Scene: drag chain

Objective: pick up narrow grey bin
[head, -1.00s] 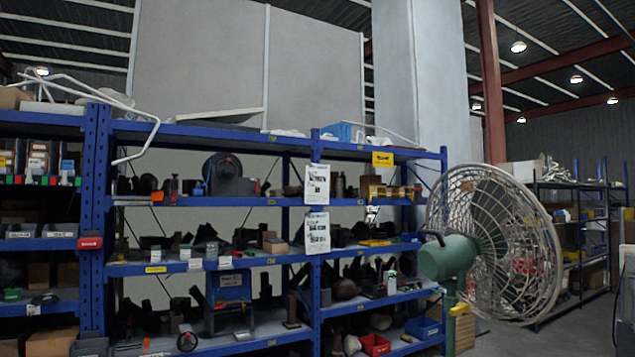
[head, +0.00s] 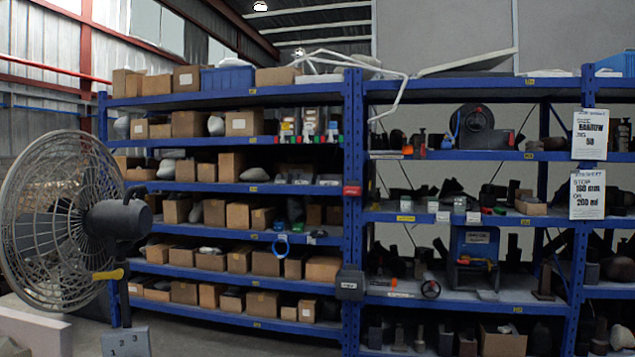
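Several small grey bins (head: 302,179) sit side by side on the middle level of the left blue shelf unit, near its right end, in the head view. They have pale labels on their fronts. They are small in the picture, and I cannot tell which is the narrow one. A dark grey box (head: 350,284) with a white label is at the upright between the two units, lower down. Neither of my grippers is in view.
Blue shelving (head: 240,188) with cardboard boxes (head: 239,216) spans the middle. Dark parts fill the right unit, where paper signs (head: 589,135) hang.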

